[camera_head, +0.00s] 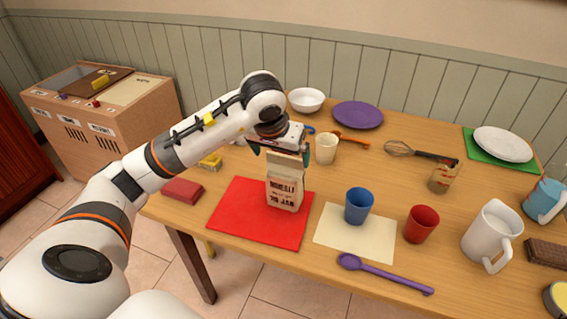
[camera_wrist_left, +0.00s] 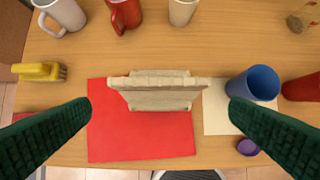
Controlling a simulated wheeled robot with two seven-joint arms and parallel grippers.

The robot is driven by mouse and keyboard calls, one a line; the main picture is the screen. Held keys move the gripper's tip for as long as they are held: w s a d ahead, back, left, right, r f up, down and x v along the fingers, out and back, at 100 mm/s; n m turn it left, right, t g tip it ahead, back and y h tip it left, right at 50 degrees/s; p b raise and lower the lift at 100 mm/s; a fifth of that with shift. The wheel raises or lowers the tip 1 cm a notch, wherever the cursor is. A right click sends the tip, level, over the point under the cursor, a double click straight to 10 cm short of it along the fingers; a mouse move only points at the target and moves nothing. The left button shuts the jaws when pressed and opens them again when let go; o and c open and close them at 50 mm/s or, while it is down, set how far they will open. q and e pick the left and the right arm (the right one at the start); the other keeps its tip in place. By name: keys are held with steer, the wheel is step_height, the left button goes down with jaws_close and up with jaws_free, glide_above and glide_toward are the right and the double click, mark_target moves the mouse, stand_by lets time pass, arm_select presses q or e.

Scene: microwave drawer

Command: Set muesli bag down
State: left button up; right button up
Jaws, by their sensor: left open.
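The muesli bag (camera_head: 285,188) is a tan paper bag with dark print. It stands upright on the red mat (camera_head: 235,220), near that mat's right side. My left gripper (camera_head: 281,148) is over the top of the bag in the head view. In the left wrist view the bag's folded top (camera_wrist_left: 160,84) lies between the two green fingers, which are wide apart with a gap on each side. So the left gripper (camera_wrist_left: 160,125) is open and not touching the bag there. My right gripper does not show.
A blue cup (camera_head: 358,206) stands on a cream mat (camera_head: 340,240) just right of the bag. A cream cup (camera_head: 326,148) stands behind it. A red cup (camera_head: 421,223), white pitcher (camera_head: 491,236) and purple spoon (camera_head: 385,275) are farther right. The red mat's left part is clear.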

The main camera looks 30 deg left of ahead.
arm_select(q)
steer(key=v, duration=0.3)
steer(key=shift+s+r, duration=0.15)
steer(key=shift+r, duration=0.1)
